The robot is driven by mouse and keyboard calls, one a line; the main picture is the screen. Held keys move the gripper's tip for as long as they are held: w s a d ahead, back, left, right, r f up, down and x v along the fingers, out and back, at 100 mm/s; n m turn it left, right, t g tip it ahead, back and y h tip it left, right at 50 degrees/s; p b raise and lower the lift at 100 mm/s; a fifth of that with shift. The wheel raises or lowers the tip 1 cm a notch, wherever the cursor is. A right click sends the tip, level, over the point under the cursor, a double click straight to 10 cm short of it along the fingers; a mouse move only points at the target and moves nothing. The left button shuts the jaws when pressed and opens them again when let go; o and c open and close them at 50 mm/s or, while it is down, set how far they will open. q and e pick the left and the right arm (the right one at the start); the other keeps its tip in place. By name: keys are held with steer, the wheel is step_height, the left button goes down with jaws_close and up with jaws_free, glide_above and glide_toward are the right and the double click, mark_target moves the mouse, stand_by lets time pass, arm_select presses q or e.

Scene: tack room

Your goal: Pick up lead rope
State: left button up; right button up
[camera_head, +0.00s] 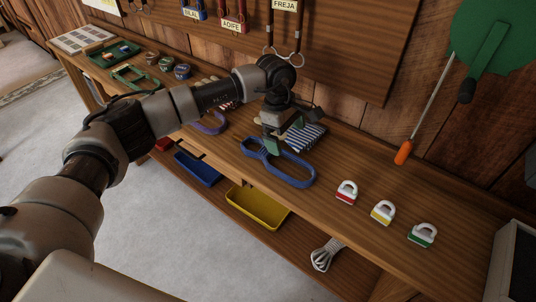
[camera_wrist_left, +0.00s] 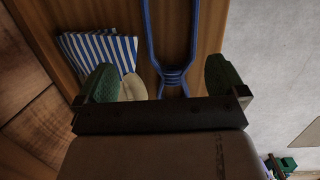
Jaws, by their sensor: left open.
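A blue lead rope (camera_head: 292,180), coiled and bound at its middle, lies on the wooden bench. In the left wrist view the bound part of the blue rope (camera_wrist_left: 172,77) shows between the two green-padded fingers of the left gripper (camera_wrist_left: 160,84). I cannot tell whether the fingers touch it. The arm hides part of the bench behind it. My right gripper is not in view.
A blue-and-white striped cloth (camera_head: 308,137) lies close beside the gripper. A purple looped item (camera_head: 209,124) lies left of it. Several white-handled brushes stand to the right.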

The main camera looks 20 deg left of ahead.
arm_select(q)
steer(key=y, duration=0.2)
glide_toward(270, 156)
steer(key=w, duration=0.2)
steer(key=f, duration=0.4)
steer(key=shift+s+a+f, duration=0.1)
steer(key=shift+a, duration=0.2)
steer(key=f, duration=0.5)
steer(key=shift+s+f+p, duration=0.2)
steer(key=shift+f+p, duration=0.1)
steer(key=shift+p, duration=0.05)
steer(key=c, duration=0.8)
steer(key=shift+c, duration=1)
steer(key=shift+r, duration=0.1)
steer(key=shift+r, duration=0.1)
